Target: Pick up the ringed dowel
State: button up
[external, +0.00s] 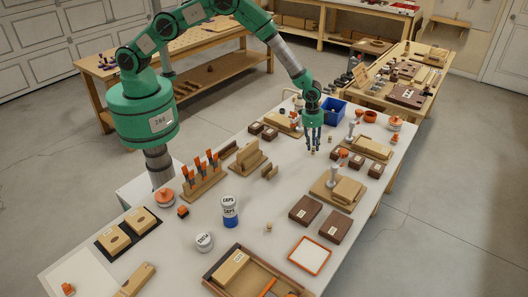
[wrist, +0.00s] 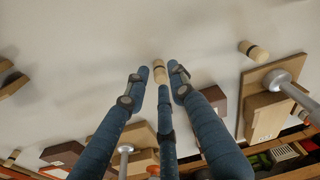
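A small pale wooden dowel with a dark ring (wrist: 159,72) shows in the wrist view between the tips of my gripper (wrist: 160,76). My gripper has three blue-grey fingers. They are spread, with visible gaps beside the dowel, so it looks open. I cannot tell how far above the dowel the tips are. A second pale dowel with a dark band (wrist: 254,50) lies to the right in the wrist view, beside a wooden board. In the external view my gripper (external: 314,146) points down over the white bench, and small dowels beneath and beside it are too small to tell apart.
The white bench (external: 285,190) has free room around the gripper. A blue bin (external: 334,109) stands behind it. A wooden board with a grey post (external: 346,187) and dark brown blocks (external: 305,209) stand nearer the front right. A rack with orange-handled tools (external: 203,181) is at left.

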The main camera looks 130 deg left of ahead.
aim_at(313, 150)
jog(key=shift+w+a+f, duration=0.1)
jog(key=shift+w+f, duration=0.05)
jog(key=shift+f, duration=1.25)
jog(key=c, duration=0.5)
